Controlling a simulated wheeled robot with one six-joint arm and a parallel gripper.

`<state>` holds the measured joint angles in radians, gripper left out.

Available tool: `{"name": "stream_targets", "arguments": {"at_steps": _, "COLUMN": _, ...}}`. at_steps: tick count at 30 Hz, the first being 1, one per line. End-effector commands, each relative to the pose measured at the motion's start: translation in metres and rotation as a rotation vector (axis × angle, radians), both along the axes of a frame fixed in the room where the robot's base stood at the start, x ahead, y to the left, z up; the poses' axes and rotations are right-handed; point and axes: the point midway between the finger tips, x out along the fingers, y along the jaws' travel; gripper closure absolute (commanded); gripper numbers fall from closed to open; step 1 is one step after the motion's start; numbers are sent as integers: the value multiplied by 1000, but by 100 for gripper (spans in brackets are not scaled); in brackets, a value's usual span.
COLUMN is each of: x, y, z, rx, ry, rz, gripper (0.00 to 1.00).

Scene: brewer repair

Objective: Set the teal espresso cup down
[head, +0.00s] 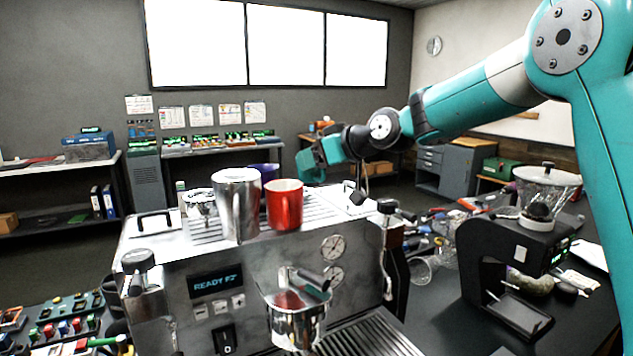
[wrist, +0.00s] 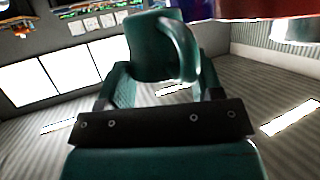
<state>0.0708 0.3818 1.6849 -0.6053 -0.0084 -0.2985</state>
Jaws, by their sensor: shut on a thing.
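The teal espresso cup (wrist: 150,48) shows in the wrist view between the two fingers of my gripper (wrist: 160,82), with its curved handle facing the camera. My gripper is shut on the cup. In the head view my gripper (head: 318,158) is behind and to the right of the red mug, over the back of the espresso machine (head: 250,262). The cup cannot be clearly told apart from the teal gripper there. The cup's underside and whether it touches anything are hidden.
A steel pitcher (head: 237,203) and a red mug (head: 284,205) stand on the machine's top, near my gripper. A purple bowl-like thing (head: 266,170) is partly hidden behind them. Another steel pitcher (head: 296,322) is at the machine's front. A black grinder (head: 515,250) stands right, beside cluttered parts.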

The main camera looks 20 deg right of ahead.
Motion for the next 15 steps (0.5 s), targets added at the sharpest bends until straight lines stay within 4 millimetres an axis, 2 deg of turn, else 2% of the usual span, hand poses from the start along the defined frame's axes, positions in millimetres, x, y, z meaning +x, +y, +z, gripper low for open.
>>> {"name": "stream_targets", "arguments": {"at_steps": 3, "x": 0, "y": -1, "z": -16, "rx": 1, "ry": 2, "rz": -1, "gripper": 70}}
{"name": "stream_targets", "arguments": {"at_steps": 8, "x": 0, "y": -2, "z": -29, "rx": 1, "ry": 1, "rz": -3, "gripper": 70}}
{"name": "stream_targets", "arguments": {"at_steps": 15, "x": 0, "y": -3, "z": -62, "rx": 2, "ry": 1, "rz": -4, "gripper": 70}}
